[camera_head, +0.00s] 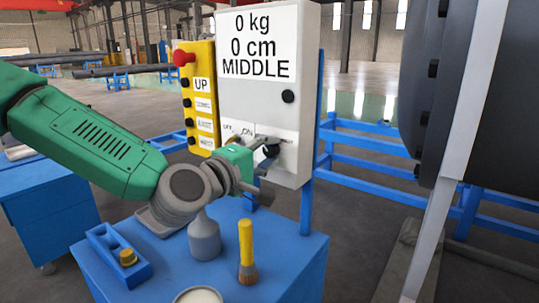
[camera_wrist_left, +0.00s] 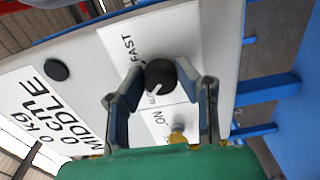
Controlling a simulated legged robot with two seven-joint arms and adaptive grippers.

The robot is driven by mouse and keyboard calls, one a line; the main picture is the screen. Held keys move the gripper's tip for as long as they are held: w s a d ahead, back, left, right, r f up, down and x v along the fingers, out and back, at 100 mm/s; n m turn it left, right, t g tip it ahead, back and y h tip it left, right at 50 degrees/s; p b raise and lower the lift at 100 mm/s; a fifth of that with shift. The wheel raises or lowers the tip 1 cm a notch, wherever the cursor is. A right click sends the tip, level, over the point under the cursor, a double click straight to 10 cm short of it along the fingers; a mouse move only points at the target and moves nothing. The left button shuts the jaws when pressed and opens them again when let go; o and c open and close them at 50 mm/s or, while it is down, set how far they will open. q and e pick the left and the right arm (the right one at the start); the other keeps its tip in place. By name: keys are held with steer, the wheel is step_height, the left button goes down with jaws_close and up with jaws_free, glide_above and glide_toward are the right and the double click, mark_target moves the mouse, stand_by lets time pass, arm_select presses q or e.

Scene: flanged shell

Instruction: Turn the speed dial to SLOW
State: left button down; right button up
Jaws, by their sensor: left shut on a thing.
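The speed dial (camera_wrist_left: 160,75) is a black round knob on the white-grey control box (camera_head: 270,113). In the wrist view its white mark points to the lower left, and a FAST label (camera_wrist_left: 127,48) sits beside it. Other speed lettering is partly hidden. The box's display (camera_head: 255,45) reads 0 kg, 0 cm, MIDDLE. My left gripper (camera_wrist_left: 160,79) has one finger on each side of the dial and is shut on it. In the head view the left gripper (camera_head: 268,147) is at the lower part of the box, partly covering the dial. My right gripper is not in view.
A yellow button panel (camera_head: 200,98) with a red knob stands left of the box. An ON switch (camera_wrist_left: 177,133) is close to the gripper. A blue table (camera_head: 290,262) below bears a grey bottle (camera_head: 204,238), a brush (camera_head: 246,250) and a blue holder (camera_head: 118,258). A large dark flanged shell (camera_head: 470,80) is at right.

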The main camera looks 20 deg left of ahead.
arm_select(q)
steer(key=shift+w+a+n, duration=0.15)
steer(key=shift+a+n, duration=0.05)
steer(key=shift+n, duration=0.1)
steer(key=c, duration=1.2)
jaws_free()
steer(key=shift+w+a+f, duration=0.1)
steer(key=v, duration=0.7)
steer(key=shift+s+a, duration=0.2)
steer(key=shift+d, duration=0.1)
